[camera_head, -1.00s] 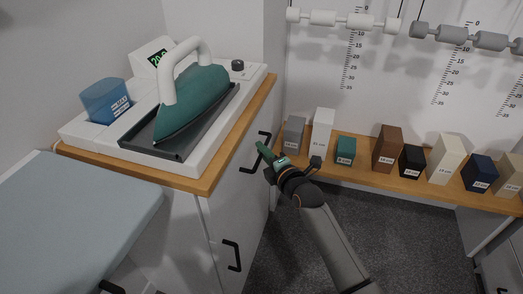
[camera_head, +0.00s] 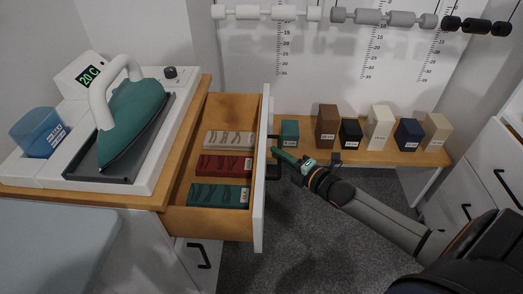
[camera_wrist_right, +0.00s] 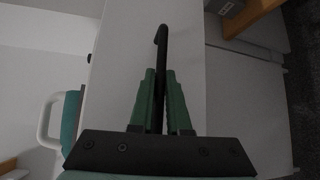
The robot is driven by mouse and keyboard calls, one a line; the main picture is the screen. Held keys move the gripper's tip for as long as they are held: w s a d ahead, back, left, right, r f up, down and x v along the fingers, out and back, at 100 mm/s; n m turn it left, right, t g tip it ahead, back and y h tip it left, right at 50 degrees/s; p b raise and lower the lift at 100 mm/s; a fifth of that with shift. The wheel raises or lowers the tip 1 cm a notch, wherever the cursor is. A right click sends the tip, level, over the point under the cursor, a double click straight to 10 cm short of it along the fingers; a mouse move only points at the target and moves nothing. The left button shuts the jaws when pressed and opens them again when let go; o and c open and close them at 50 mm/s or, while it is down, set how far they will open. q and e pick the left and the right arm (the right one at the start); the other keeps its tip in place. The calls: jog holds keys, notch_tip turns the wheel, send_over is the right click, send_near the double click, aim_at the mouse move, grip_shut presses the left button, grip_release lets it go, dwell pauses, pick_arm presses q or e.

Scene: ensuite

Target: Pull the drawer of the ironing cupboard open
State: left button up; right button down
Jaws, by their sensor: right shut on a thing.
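The drawer (camera_head: 259,205) of the ironing cupboard (camera_head: 150,232) stands well open, its white front swung out to the right of the wooden top. Inside lie a beige, a dark red and a green folded item. My right gripper (camera_head: 275,152) is at the outer face of the drawer front, shut on the black drawer handle (camera_head: 274,172). In the right wrist view the green fingers close on both sides of the handle bar (camera_wrist_right: 161,50). My left gripper is not in view.
A green iron (camera_head: 133,120) on its white station and a blue water tank (camera_head: 38,132) stand on the cupboard top. A low wooden shelf (camera_head: 380,156) with several labelled blocks runs behind. Grey floor is free right of the drawer.

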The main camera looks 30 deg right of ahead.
jog(key=shift+s+d, duration=0.5)
jog(key=shift+d, duration=0.2)
jog(key=c, duration=0.9)
grip_release()
jog(key=p+v, duration=0.2)
jog(key=v, duration=1)
jog(key=shift+s, duration=0.3)
